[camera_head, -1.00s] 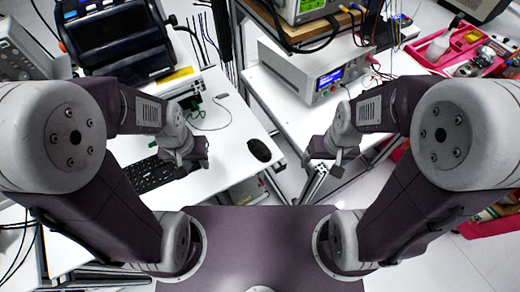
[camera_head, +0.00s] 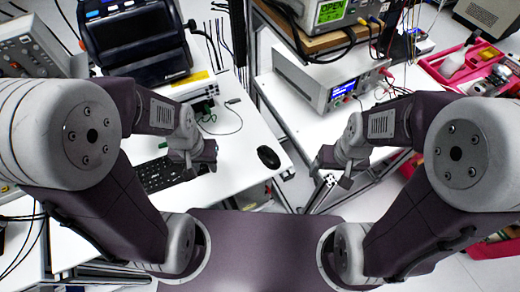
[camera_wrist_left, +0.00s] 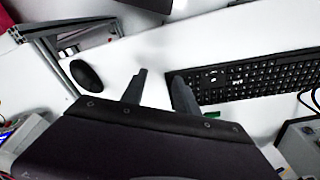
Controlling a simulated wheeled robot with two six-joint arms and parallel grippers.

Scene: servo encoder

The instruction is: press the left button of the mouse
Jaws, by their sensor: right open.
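The black mouse (camera_head: 268,157) lies on the white table near its right edge, to the right of my left gripper in the head view. It also shows in the left wrist view (camera_wrist_left: 85,74), left of the fingers and apart from them. My left gripper (camera_head: 208,158) hovers over the table between the keyboard and the mouse. In the left wrist view its two fingers (camera_wrist_left: 158,88) stand apart with nothing between them. The mouse's separate buttons are too small to make out. My right gripper (camera_head: 328,168) is open and empty, off the table's right side.
A black keyboard (camera_head: 160,175) lies left of my left gripper, partly hidden by the arm. A dark monitor-like device (camera_head: 137,40) stands behind. A thin cable (camera_head: 225,130) lies on the table. A power supply (camera_head: 330,80) sits on the second table. White tabletop around the mouse is clear.

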